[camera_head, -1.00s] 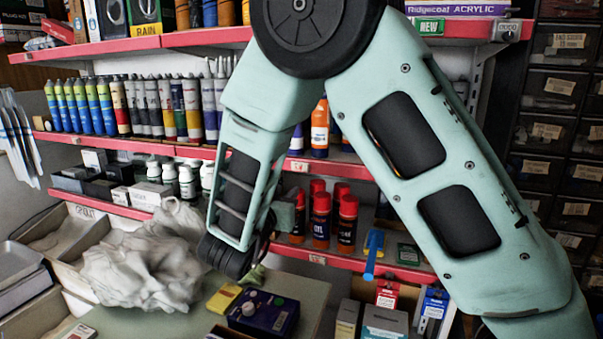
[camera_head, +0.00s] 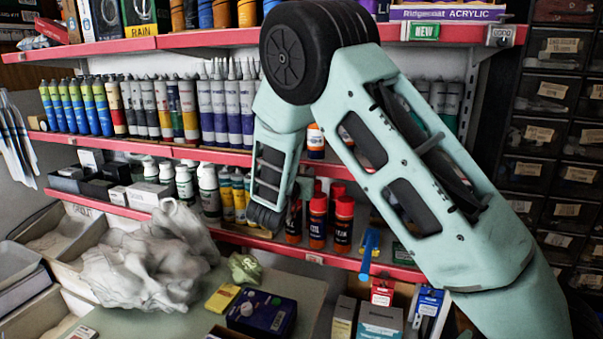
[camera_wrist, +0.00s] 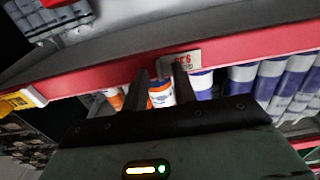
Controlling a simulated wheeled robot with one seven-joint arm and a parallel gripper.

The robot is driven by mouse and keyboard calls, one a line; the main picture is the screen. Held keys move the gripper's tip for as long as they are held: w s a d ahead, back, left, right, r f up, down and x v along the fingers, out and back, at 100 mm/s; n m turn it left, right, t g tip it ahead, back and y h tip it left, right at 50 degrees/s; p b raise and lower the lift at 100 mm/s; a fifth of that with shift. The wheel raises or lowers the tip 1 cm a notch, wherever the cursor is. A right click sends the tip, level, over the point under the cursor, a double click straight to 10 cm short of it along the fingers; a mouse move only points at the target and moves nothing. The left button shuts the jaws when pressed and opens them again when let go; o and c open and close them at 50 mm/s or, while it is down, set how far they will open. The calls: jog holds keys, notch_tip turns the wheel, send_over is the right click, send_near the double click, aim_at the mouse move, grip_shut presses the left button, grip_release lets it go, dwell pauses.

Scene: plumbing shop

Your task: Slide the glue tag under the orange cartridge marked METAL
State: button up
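In the wrist view, my gripper (camera_wrist: 161,77) has its two dark fingers apart at the red shelf edge. A pale tag with red print (camera_wrist: 188,58) is on that edge. The right fingertip overlaps the tag in the picture; I cannot tell whether they touch. An orange, white and blue cartridge (camera_wrist: 161,96) shows between the fingers. In the head view, an orange cartridge (camera_head: 316,142) stands on the middle shelf, partly behind my arm. Its marking is not readable. My fingers and the tag are hidden there.
Blue and white cartridges (camera_wrist: 241,80) line the shelf beside the orange one. A yellow tag (camera_wrist: 17,103) sits farther left on the edge. In the head view, red-capped bottles (camera_head: 318,222) stand on the lower shelf near my wrist. A blue hanging tool (camera_head: 368,250) is right of them.

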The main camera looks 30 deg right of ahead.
aim_at(322, 170)
grip_shut()
jog(key=s+d, duration=0.1)
jog(key=s+d+b, duration=0.1)
jog(key=s+d, duration=0.1)
jog(key=shift+s, duration=0.3)
jog(key=shift+a, duration=0.1)
grip_release()
jog(key=shift+a, duration=0.1)
jog(key=b+v, duration=0.2)
jog(key=v, duration=1.5)
jog(key=shift+s, duration=0.15)
